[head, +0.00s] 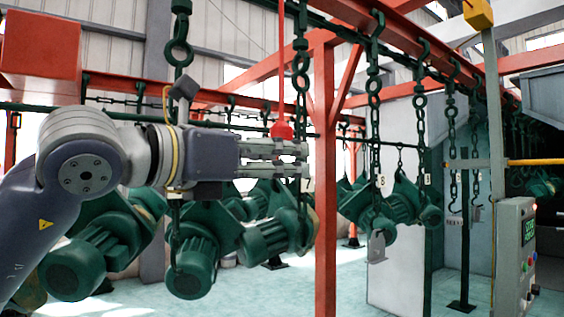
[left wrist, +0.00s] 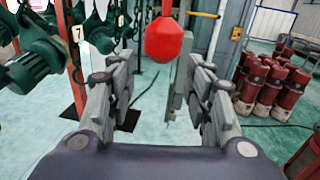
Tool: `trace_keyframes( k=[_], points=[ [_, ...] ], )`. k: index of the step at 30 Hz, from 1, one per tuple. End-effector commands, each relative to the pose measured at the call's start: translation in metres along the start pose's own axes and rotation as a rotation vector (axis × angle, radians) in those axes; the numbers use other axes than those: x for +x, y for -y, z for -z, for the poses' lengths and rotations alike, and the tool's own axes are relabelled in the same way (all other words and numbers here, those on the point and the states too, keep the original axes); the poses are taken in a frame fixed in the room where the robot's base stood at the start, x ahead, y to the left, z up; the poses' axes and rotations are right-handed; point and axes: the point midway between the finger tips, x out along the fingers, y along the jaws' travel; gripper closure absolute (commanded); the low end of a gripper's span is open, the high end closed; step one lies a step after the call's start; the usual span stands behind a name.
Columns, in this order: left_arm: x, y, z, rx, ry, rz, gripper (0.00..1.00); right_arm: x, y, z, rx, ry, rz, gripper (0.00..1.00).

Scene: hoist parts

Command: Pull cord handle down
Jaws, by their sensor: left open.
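A red cord handle (head: 282,131) hangs on a thin red cord in the middle of the head view. In the left wrist view the same red handle (left wrist: 168,40) hangs at the top centre, beyond the fingertips and in line with the gap between them. My left gripper (head: 292,159) reaches in from the left, its fingers just below and close to the handle in the head view. In the left wrist view its fingers (left wrist: 156,82) are spread wide with nothing between them. My right gripper does not show in either view.
Green motors (head: 190,262) hang from chains and hooks around my left arm. A red post (head: 326,190) stands right of the gripper. A grey control box (head: 514,255) is at the right. Red cylinders (left wrist: 268,88) stand on the floor at the right in the left wrist view.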

Motion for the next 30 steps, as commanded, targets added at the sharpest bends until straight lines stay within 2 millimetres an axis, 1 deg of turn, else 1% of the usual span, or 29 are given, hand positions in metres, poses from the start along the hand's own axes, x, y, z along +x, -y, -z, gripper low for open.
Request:
trace_keyframes(
  k=[9, 12, 15, 18, 21, 30],
  points=[
    [-0.068, -0.002, 0.0, 0.002, 0.001, -0.005, 0.53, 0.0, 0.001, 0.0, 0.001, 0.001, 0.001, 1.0],
    [-0.085, -0.001, 0.001, 0.002, 0.0, -0.005, 0.53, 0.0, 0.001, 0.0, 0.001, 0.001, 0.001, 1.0],
    [-0.098, -0.001, 0.001, 0.0, 0.0, -0.004, 0.53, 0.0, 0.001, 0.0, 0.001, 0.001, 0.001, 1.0],
    [-0.105, 0.0, 0.001, 0.001, -0.001, -0.002, 0.53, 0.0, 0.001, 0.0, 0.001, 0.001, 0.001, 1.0],
    [-0.107, 0.0, 0.001, 0.001, -0.001, -0.002, 0.53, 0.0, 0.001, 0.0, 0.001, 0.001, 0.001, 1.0],
    [-0.107, 0.0, 0.001, 0.0, -0.001, -0.002, 0.53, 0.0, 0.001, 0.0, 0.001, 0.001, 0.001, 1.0]
  ],
)
